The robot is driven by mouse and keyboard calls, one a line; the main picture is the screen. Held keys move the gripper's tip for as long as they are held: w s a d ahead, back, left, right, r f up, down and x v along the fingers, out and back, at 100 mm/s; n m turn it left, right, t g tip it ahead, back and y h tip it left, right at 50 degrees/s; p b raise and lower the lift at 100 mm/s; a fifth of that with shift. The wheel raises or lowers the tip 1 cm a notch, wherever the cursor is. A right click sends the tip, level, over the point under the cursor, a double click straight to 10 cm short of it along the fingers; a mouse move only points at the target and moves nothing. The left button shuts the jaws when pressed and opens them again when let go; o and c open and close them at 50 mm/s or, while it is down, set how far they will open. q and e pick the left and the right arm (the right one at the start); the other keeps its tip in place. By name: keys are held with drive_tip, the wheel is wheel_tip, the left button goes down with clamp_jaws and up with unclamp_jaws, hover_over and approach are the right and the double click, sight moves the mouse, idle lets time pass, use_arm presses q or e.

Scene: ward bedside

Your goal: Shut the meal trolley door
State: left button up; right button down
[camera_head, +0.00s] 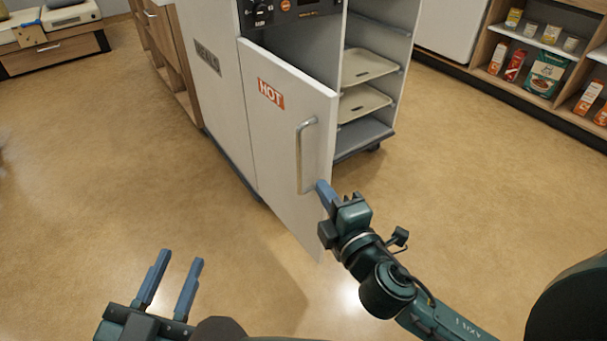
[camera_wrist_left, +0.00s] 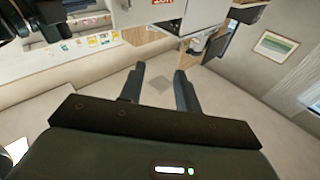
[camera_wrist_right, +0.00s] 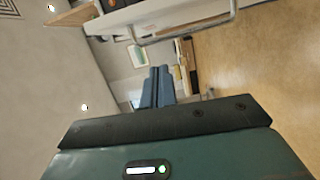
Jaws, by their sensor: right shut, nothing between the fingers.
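The meal trolley (camera_head: 215,75) stands at the upper middle of the head view. Its white door (camera_head: 285,145), with a red HOT label (camera_head: 270,93) and a metal handle (camera_head: 301,155), stands open. My right gripper (camera_head: 324,194) is shut and empty. Its fingertips are at the lower end of the handle, close to the door's outer edge; I cannot tell whether they touch. In the right wrist view the handle (camera_wrist_right: 185,37) passes above the shut fingers (camera_wrist_right: 158,80). My left gripper (camera_head: 178,270) is open and empty, low over the floor, apart from the door.
Trays (camera_head: 365,103) lie on shelves inside the trolley. A wooden shelf unit with several packets (camera_head: 545,75) stands at the right. A wooden cabinet (camera_head: 52,52) is at the upper left. The floor (camera_head: 95,150) left of the trolley is clear.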

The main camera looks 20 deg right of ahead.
sight(320, 152)
drive_tip(key=shift+w+d+b, duration=0.4)
drive_tip(key=shift+w+b, duration=0.05)
drive_tip(key=shift+w, duration=1.5)
drive_tip(key=shift+w+d+b, duration=0.35)
drive_tip(key=shift+w+b, duration=0.1)
drive_tip(key=shift+w, duration=1.45)
drive_tip(key=shift+w+d+b, duration=0.4)
drive_tip(key=shift+w+b, duration=0.05)
drive_tip(key=shift+w, duration=1.5)
